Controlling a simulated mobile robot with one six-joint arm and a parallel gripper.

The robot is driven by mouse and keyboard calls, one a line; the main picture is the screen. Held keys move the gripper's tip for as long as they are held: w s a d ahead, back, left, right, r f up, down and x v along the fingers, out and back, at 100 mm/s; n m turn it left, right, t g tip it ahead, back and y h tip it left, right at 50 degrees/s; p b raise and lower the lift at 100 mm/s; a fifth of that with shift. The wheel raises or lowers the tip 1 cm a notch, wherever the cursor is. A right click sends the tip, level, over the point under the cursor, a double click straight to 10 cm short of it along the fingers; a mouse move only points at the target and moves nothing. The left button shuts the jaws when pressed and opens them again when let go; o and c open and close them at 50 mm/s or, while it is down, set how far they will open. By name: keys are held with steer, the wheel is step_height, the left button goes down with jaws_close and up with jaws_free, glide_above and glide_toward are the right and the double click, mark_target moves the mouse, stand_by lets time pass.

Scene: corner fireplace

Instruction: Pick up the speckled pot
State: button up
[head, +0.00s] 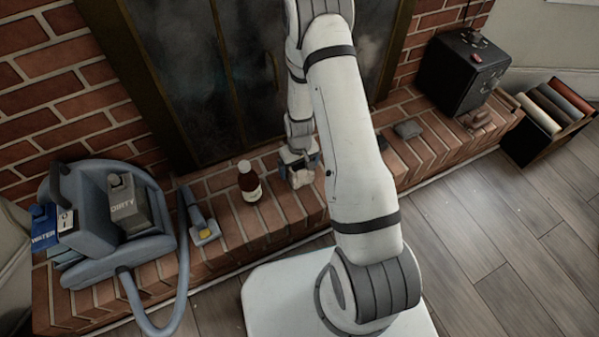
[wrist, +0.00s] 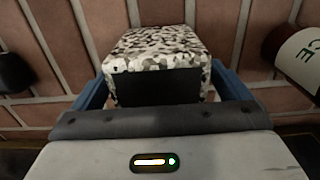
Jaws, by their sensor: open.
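The speckled pot (wrist: 160,50) is black and white with a dark front face. In the wrist view it sits between the two blue fingers of my gripper (wrist: 158,82). The fingers are open, one on each side, and their tips are partly hidden by the pot. I cannot tell whether they touch it. In the head view my gripper (head: 300,160) is low over the brick hearth, and the pot (head: 301,178) shows only as a small patch beneath it.
A brown sauce bottle (head: 249,182) stands close by on the brick hearth (head: 275,215); the wrist view shows it at right (wrist: 300,60). A blue-grey carpet cleaner (head: 120,215) with a hose is at left. A grey stone (head: 407,129) and black box (head: 460,70) are at right.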

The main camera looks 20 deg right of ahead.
steer(key=shift+c, duration=0.4)
steer(key=c, duration=1.2)
